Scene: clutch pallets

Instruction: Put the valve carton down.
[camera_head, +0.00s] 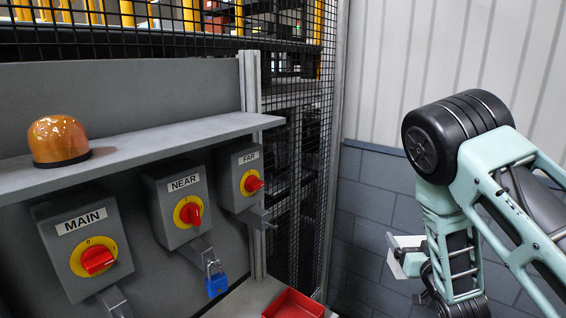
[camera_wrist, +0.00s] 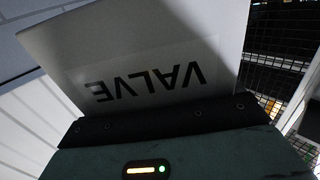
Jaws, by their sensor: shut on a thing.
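The valve carton (camera_wrist: 150,62) fills the upper middle of the wrist view, a pale box face with the word VALVE upside down. My gripper (camera_wrist: 160,118) is shut on it; its dark edge lies across the carton's near side. In the head view, a small part of the pale carton (camera_head: 405,254) shows at the right, beside my mint-green arm. The carton is held in the air in front of the grey block wall. My fingertips and the surface below the carton are hidden in the head view.
A grey panel carries switch boxes MAIN (camera_head: 88,247), NEAR (camera_head: 181,205) and FAR (camera_head: 246,179). A blue padlock (camera_head: 216,280) hangs below NEAR. An orange beacon (camera_head: 59,139) sits on the shelf (camera_head: 150,150). A red tray (camera_head: 293,304) lies at the bottom. Black mesh fence (camera_head: 300,190) stands behind.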

